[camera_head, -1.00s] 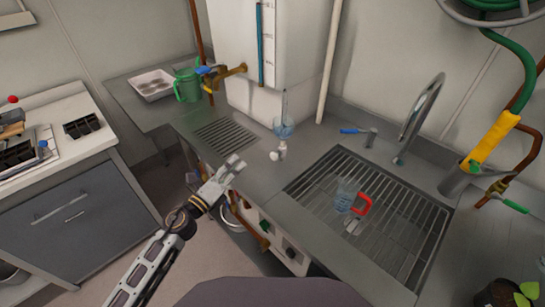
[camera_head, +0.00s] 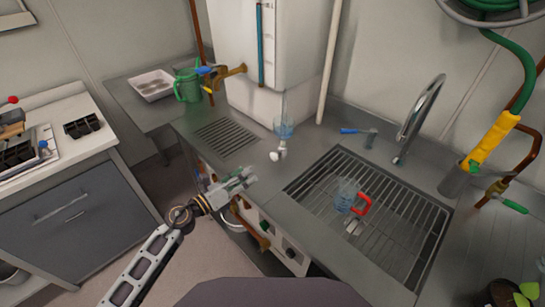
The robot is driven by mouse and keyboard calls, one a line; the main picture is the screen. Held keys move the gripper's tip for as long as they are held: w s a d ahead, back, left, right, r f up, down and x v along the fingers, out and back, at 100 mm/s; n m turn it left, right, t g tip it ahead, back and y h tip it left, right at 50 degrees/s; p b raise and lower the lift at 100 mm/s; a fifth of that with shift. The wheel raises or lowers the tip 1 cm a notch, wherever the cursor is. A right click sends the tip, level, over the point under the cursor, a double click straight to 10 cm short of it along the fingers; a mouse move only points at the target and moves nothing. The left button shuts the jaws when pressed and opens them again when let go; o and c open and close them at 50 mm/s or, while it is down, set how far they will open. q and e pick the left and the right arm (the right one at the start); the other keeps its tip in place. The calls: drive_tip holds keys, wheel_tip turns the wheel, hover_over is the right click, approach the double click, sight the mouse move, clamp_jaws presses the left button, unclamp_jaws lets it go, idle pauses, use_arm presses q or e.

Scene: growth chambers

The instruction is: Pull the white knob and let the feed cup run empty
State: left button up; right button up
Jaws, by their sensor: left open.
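The feed cup (camera_head: 284,129) is a clear, bluish cup standing on the grey counter below the white tank. The white knob (camera_head: 275,156) sticks out at its front, low down, just above the counter. My left gripper (camera_head: 250,178) is open and empty, to the left of and nearer than the knob, apart from it, over the counter's front edge. My right gripper is not in view. The liquid level in the cup is too small to tell.
A sink (camera_head: 375,215) with a wire rack holds a clear jug with a red handle (camera_head: 362,204). A faucet (camera_head: 418,115) stands behind it. A green watering can (camera_head: 187,88) and white tray (camera_head: 152,85) are at the back left. The counter between knob and sink is clear.

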sight(272, 157)
use_arm(q)
drive_tip(key=shift+x, duration=1.4)
drive_tip(key=p+x, duration=0.1)
drive_tip(key=x, duration=0.7)
drive_tip(key=shift+x, duration=0.95)
drive_tip(key=shift+w+d, duration=0.2)
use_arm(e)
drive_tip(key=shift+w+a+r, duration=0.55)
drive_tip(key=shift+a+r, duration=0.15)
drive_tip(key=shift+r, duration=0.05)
